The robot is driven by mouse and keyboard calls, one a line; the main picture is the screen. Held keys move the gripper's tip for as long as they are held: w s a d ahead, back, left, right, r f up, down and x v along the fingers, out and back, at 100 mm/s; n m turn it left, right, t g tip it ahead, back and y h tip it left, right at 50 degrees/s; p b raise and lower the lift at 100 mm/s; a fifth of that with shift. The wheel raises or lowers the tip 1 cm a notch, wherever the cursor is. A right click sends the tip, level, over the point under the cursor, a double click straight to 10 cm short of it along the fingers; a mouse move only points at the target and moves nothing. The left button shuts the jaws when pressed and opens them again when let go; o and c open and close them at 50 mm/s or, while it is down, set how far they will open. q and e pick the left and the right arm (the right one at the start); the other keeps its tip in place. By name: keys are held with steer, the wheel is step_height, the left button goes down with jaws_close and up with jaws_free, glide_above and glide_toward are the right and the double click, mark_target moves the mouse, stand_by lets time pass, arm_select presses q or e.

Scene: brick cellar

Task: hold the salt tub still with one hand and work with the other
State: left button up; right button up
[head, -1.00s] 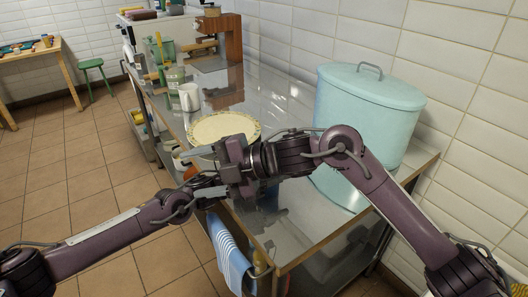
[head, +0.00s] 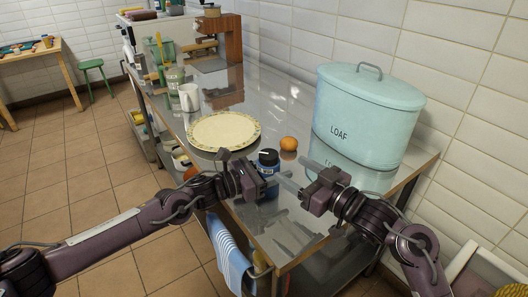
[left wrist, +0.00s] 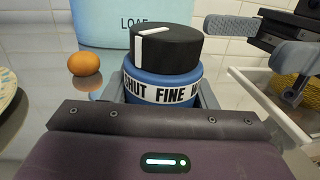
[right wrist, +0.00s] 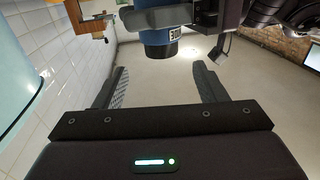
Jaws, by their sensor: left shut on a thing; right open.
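The salt tub (head: 268,167) is blue with a black lid and stands upright near the front of the steel table. In the left wrist view the tub (left wrist: 160,72) shows a white bar on its lid and a white band reading "SHUT FINE". My left gripper (head: 262,181) is shut around its body, one finger on each side. My right gripper (head: 297,178) is open and empty, just right of the tub, its fingers pointing towards it. In the right wrist view the tub (right wrist: 158,38) is beyond the open fingers, apart from them.
An orange-brown egg (head: 289,143) lies behind the tub. A pale plate (head: 222,131) is to the left, with a white mug (head: 189,97) behind it. A large light-blue bin marked LOAF (head: 368,122) stands at the right. A striped towel (head: 230,258) hangs at the front edge.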

mark_target(262, 151)
steer(key=x, duration=1)
steer(key=shift+w+a, duration=0.1)
steer(key=shift+a, duration=0.2)
steer(key=c, duration=1)
